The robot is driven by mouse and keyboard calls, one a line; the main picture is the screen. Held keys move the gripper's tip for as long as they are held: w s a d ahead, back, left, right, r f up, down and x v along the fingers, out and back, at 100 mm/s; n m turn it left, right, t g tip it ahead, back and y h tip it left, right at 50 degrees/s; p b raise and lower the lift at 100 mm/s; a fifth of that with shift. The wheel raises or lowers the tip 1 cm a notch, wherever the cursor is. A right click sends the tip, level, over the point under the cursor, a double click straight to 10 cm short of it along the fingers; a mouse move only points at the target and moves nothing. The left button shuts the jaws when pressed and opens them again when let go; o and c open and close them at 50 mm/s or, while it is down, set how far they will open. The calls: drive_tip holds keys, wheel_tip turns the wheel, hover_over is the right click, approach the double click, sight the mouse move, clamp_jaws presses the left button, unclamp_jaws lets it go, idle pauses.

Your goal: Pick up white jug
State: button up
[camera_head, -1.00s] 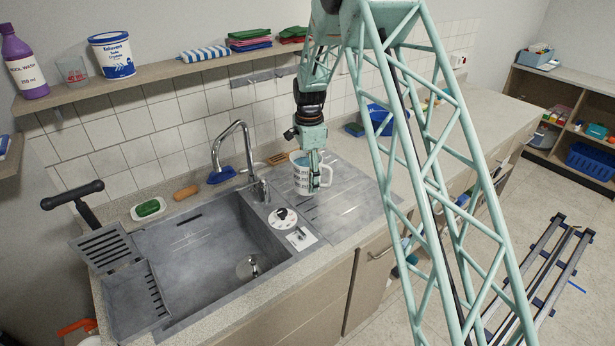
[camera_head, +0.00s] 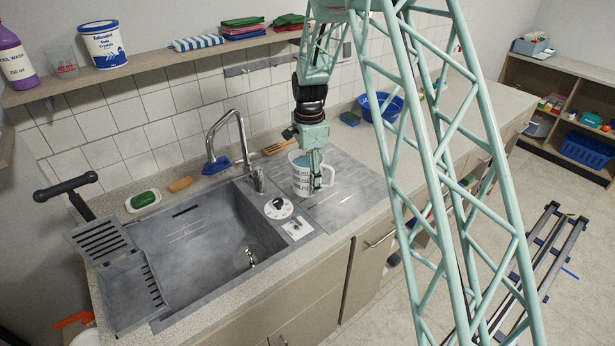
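The white jug (camera_head: 301,180) stands upright on the grey drainer right of the sink, with dark printed marks on its side and its handle to the right. My gripper (camera_head: 315,182) points straight down at the jug's right side, with its fingers overlapping the wall near the handle. The fingers look close together, but the picture is too small to show whether they are closed on the wall. The far side of the jug and part of its rim are hidden by the gripper.
The tap (camera_head: 232,140) and sink basin (camera_head: 205,245) are left of the jug. A blue basin (camera_head: 381,106) stands on the counter behind and to the right. A shelf (camera_head: 150,70) with bottles, tubs and cloths runs along the tiled wall. Counter space to the right is fairly clear.

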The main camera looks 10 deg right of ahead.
drive_tip(key=shift+s+r, duration=0.15)
drive_tip(key=shift+s, duration=1.5)
drive_tip(key=shift+s, duration=0.2)
